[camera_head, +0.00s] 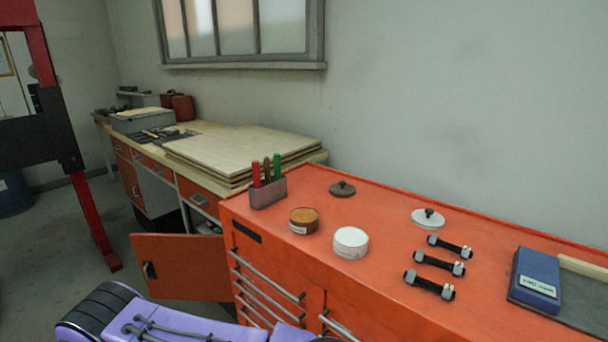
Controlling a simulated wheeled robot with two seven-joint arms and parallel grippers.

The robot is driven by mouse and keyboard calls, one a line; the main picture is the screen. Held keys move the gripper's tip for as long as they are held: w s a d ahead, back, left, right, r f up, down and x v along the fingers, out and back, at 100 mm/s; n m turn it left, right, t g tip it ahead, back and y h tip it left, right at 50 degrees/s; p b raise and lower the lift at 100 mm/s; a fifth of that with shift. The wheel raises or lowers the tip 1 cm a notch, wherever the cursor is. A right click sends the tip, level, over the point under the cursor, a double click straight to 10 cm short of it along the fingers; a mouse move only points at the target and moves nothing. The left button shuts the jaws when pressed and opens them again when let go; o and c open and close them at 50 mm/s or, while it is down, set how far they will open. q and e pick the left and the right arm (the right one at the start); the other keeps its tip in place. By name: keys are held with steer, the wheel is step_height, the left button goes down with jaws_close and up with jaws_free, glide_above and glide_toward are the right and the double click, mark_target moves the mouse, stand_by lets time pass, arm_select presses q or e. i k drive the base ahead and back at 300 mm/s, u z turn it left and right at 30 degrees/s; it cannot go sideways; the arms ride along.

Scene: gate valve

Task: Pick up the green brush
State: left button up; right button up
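The green brush (277,167) stands upright in a grey holder (269,193) at the back left corner of the orange tool cabinet's top. Only its green upper part shows; its lower end is hidden inside the holder. A red-handled tool (256,175) and a brown-handled one (267,170) stand beside it in the same holder. Neither of my grippers is in view. A purple and black part of my own body shows at the bottom left, below and in front of the cabinet, apart from the holder.
On the orange cabinet top (385,215) are a brown tin (303,221), a white tin (350,242), two lids (342,188), (428,218), several bolts and a blue box (535,278). A cabinet door (185,268) hangs open at left. Boards (235,150) lie on the bench behind.

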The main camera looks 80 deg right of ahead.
mark_target(276, 157)
steer(key=z, duration=1.75)
